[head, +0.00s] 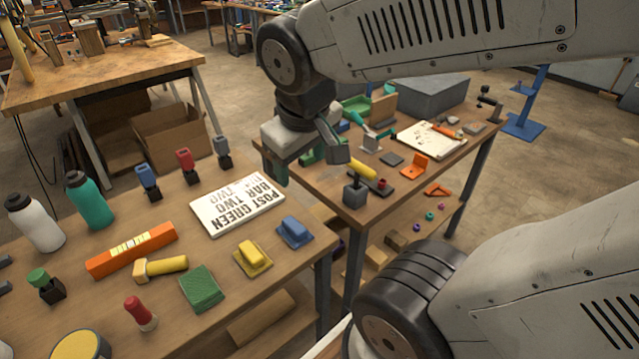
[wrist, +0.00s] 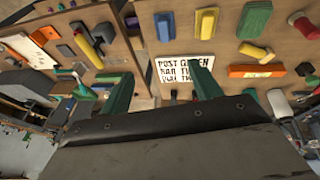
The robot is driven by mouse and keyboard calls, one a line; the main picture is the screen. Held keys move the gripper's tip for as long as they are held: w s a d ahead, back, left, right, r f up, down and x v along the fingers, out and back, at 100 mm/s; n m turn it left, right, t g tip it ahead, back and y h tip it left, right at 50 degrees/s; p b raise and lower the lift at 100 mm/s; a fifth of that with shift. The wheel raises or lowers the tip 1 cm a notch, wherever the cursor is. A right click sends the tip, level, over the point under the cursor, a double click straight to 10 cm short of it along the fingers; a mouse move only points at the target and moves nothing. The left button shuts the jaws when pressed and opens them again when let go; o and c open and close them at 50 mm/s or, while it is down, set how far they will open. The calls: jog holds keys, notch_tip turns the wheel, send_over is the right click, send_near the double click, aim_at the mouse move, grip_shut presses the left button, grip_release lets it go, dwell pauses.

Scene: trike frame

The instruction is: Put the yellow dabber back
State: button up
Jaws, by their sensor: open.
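A yellow cylinder (head: 362,169), which looks like the yellow dabber, lies tilted by a dark grey block (head: 355,190) at the near corner of the far table. It also shows in the wrist view (wrist: 84,42), at upper left. I cannot tell whether it touches the block. My gripper (head: 298,170) hangs in the air near the gap between the two tables, left of the yellow cylinder. Its green fingers are apart with nothing between them in the wrist view (wrist: 162,87). My arm hides part of the far table.
The near table holds a white lettered sign (head: 237,203), an orange level (head: 132,248), a yellow mallet (head: 160,267), yellow (head: 253,257) and blue (head: 294,231) handled pads, a green pad (head: 201,288), a red-topped dabber (head: 139,312) and bottles (head: 88,201). An orange bracket (head: 414,166) sits right of the yellow cylinder.

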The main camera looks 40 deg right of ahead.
jog(key=shift+o, duration=0.5)
jog(key=s+a+r+g+y, duration=0.1)
jog(key=s+a+g, duration=0.1)
jog(key=s, duration=0.6)
jog(key=shift+a+y, duration=0.4)
jog(key=shift+a, duration=0.2)
jog(key=m+t+y, duration=0.2)
jog(key=m+y, duration=0.6)
jog(key=m, duration=1.4)
send_near(142, 266)
jog(key=x, duration=0.2)
jog(key=shift+s+a+f, duration=0.1)
jog(key=shift+a+f, duration=0.05)
jog(key=shift+a, duration=0.15)
jog(key=shift+w+d+f+m+t, duration=0.1)
jog(key=shift+w+m+t, duration=0.15)
jog(key=shift+m, duration=0.35)
jog(key=x, duration=0.7)
jog(key=shift+s+a+f, duration=0.1)
jog(key=shift+a+f, duration=0.15)
jog(key=shift+a, duration=0.05)
jog(key=c, duration=1.2)
